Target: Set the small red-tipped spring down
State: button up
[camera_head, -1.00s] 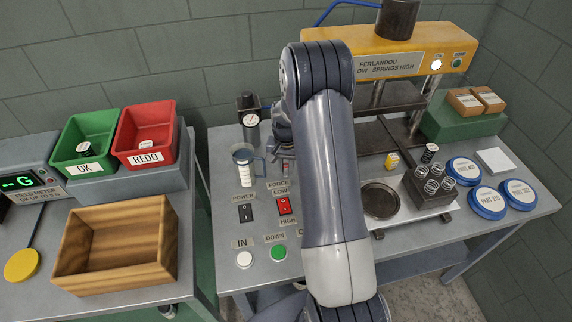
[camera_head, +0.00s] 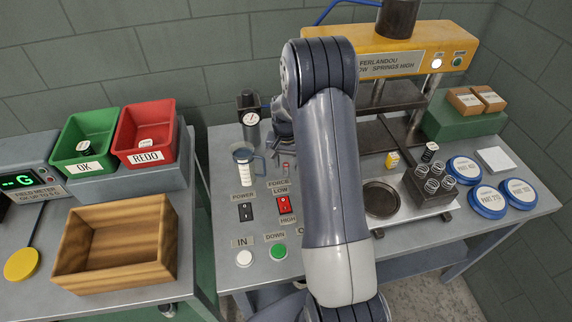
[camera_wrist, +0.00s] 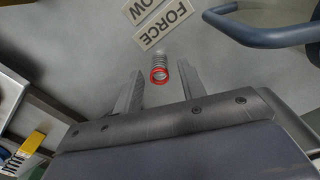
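The small red-tipped spring (camera_wrist: 160,73) is on the grey bench beside the FORCE and LOW labels, its red end facing the wrist camera. It also shows small in the head view (camera_head: 286,169), where it looks upright. My gripper (camera_wrist: 161,69) is open, with one finger on each side of the spring and a visible gap at both sides. In the head view my gripper (camera_head: 283,138) is partly hidden by my arm, just behind the spring.
The red force switch (camera_head: 284,205) is in front.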

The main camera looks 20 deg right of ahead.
notch_tip(320, 180, up, 11)
jog(key=shift+b, duration=0.45)
jog(key=shift+f, duration=0.15)
dwell(1.1)
